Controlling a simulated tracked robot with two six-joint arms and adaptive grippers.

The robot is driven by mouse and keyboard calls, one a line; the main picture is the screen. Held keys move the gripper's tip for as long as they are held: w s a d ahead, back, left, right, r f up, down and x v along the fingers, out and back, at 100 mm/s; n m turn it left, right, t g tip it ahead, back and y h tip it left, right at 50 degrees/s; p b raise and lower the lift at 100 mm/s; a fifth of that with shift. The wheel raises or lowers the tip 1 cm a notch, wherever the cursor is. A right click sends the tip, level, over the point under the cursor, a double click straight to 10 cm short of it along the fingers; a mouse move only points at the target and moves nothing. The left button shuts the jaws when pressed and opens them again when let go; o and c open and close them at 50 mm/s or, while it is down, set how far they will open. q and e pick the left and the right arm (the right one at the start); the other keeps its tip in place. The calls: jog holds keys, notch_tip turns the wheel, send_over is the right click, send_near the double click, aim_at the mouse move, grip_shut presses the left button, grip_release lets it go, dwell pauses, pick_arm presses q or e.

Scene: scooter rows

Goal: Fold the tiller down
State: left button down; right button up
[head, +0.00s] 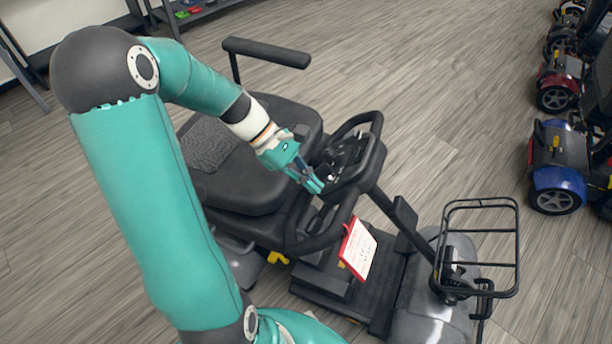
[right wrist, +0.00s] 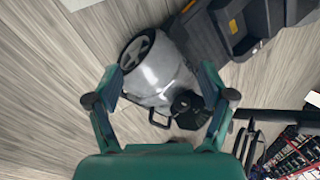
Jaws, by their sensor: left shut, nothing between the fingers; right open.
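The scooter's tiller has a black column (head: 402,218) that rises from the grey front end and leans back toward the seat. Its head (head: 350,160), with a loop handle and dark console, sits near the front of the seat (head: 250,165), above it. My left gripper (head: 316,186) is shut and empty at the seat side of the tiller head. I cannot tell whether its fingertips touch the console. My right gripper (right wrist: 160,75) is open in the right wrist view, with nothing between its fingers. It is not recognisable in the head view.
A wire basket (head: 480,245) stands at the scooter's front. An armrest (head: 267,52) sticks up behind the seat. Other scooters (head: 557,165) line the right side, with clear wooden floor between. A grey wheeled body (right wrist: 160,75) lies beyond my right fingers.

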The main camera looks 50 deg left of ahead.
aim_at(328, 200)
pick_arm(q)
jog(key=b+x, duration=0.1)
jog(key=x, duration=0.4)
jog(key=shift+w+d+f, duration=0.15)
jog(key=shift+d+f, duration=0.1)
pick_arm(e)
jog(key=shift+f, duration=0.65)
